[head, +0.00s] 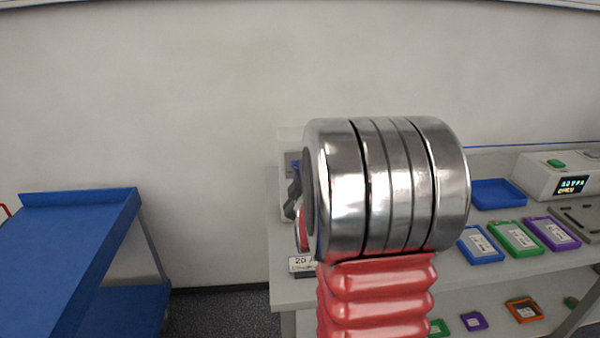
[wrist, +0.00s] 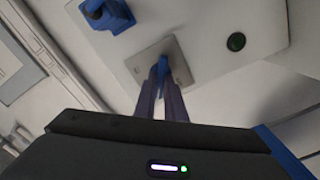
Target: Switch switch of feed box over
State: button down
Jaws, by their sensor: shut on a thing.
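The feed box (wrist: 205,65) shows in the wrist view as a pale panel with a grey square plate (wrist: 144,58). A blue switch lever (wrist: 162,66) stands out from that plate. My gripper (wrist: 163,88) is shut on the lever, with its two narrow fingers on either side of it. In the head view the feed box (head: 288,143) stands at the left end of the bench, mostly hidden behind my arm. My gripper (head: 292,203) shows there only as a dark part beside the box; its fingertips cannot be made out.
A round dark green button (wrist: 236,41) sits right of the lever, and a blue part (wrist: 106,13) is at the upper left. A blue cart (head: 65,240) stands left, with a floor gap between.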

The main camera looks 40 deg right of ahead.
jog(key=shift+w+a+f+n, duration=0.1)
jog(key=shift+a+f+n, duration=0.05)
jog(key=shift+n, duration=1.7)
jog(key=shift+a+f+n, duration=0.15)
jog(key=shift+n, duration=1.7)
jog(key=c, duration=1.8)
grip_release()
jog(key=shift+d, duration=0.1)
